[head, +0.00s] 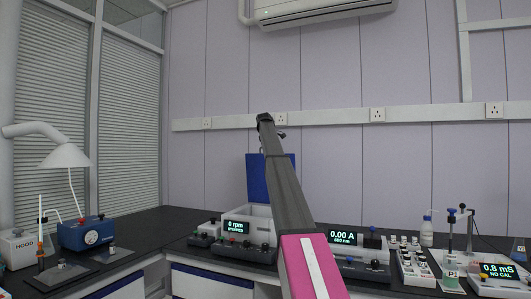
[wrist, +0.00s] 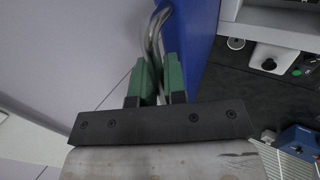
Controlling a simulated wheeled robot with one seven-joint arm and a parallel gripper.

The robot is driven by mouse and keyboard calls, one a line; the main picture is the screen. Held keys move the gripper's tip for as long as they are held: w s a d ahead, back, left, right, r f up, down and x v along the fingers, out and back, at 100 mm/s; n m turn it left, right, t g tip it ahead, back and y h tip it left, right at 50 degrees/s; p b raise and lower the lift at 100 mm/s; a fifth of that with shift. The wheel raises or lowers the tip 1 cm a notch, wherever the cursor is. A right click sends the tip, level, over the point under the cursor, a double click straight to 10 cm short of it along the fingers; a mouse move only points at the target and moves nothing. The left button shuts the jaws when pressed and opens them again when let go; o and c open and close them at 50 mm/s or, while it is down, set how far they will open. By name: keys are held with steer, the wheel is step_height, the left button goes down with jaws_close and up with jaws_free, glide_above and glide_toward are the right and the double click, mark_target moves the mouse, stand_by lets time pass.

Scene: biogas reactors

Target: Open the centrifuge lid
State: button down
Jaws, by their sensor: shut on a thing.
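The centrifuge (head: 236,227) is a pale box on the bench in the head view, with a display reading 0 rpm, STOPPED. Its blue lid (head: 257,178) stands raised, about upright, behind the body; my arm covers part of both. In the wrist view the blue lid (wrist: 196,38) is a panel close to the fingers, with a bent metal handle (wrist: 153,38) on it. My gripper (wrist: 156,68) has green fingers on both sides of the handle and is shut on it.
An instrument reading 0.00 A (head: 343,237) and a vial rack (head: 416,268) stand right of the centrifuge. A blue device (head: 86,234) and a white hood (head: 65,156) are at the left. The wall is close behind the bench.

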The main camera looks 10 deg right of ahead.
steer(key=w+d, duration=0.1)
steer(key=w, duration=0.1)
steer(key=w+d, duration=0.2)
steer(key=shift+w+d, duration=0.15)
steer(key=shift+w, duration=0.15)
steer(key=c, duration=1.2)
jaws_free()
steer(key=shift+r, duration=0.1)
steer(key=v, duration=1.1)
